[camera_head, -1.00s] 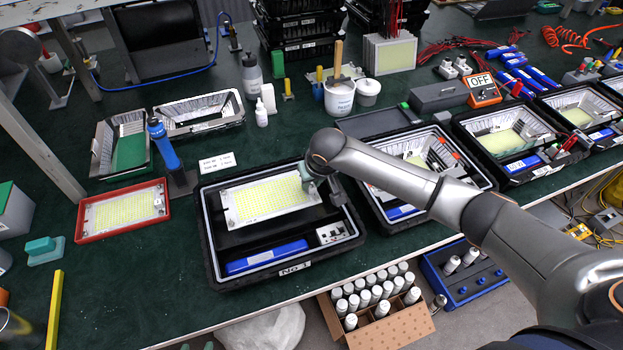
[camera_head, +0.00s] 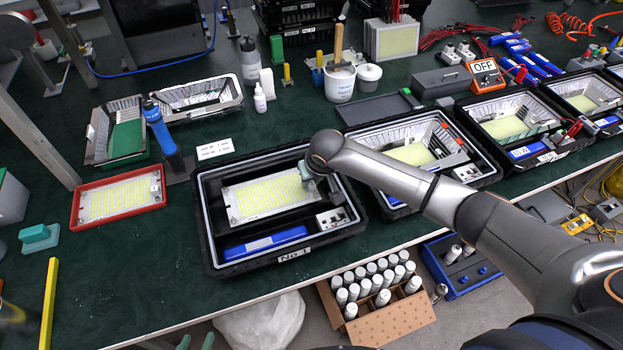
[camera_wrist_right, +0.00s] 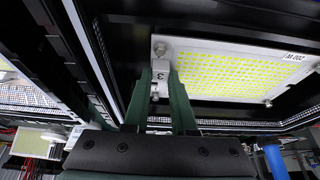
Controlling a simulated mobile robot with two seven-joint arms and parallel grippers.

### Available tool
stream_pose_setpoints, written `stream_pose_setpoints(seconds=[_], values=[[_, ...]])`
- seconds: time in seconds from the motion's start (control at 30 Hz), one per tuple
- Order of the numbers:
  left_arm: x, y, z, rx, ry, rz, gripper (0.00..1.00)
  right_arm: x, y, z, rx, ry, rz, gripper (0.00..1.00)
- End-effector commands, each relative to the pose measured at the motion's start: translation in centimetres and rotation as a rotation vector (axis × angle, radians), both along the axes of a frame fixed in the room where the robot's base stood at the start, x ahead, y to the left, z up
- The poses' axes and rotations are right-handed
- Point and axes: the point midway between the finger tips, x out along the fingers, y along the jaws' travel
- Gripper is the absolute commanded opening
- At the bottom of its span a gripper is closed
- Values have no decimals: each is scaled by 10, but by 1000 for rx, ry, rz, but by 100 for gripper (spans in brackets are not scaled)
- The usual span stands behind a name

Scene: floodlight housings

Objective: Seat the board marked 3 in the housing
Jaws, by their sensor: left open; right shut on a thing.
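The board marked 3 (camera_head: 268,197), a pale plate with yellow LEDs, is inside the black housing No 1 (camera_head: 213,256). My right gripper (camera_head: 306,174) is shut on the board's right edge in the head view. In the right wrist view, its green fingers (camera_wrist_right: 172,100) clasp a small grey tab bearing the 3 (camera_wrist_right: 162,77), and the board (camera_wrist_right: 240,75) carries the label M 002. I cannot tell whether the board rests on the housing floor. My left gripper (camera_head: 195,342) is open at the bottom edge, mostly out of view, apart from the housing.
A blue bar (camera_head: 265,244) and a switch block (camera_head: 332,218) sit in the housing's near part. A red tray (camera_head: 76,209) with another LED board lies left. A blue tool (camera_head: 160,128) stands near the housing's left corner. More housings (camera_head: 490,172) line the right.

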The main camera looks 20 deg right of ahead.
Motion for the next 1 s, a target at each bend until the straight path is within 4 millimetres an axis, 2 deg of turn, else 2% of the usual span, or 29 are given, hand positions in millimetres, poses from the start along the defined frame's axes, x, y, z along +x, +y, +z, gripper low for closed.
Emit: stream_pose_setpoints(seconds=[0.5, 1.0], values=[[0, 0, 9, 1, -1, -1, 50, 0, 1, 2, 4, -1, -1, 0], [1, 0, 9, 0, -2, -1, 50, 1, 0, 1, 1, -2, -1, 0]])
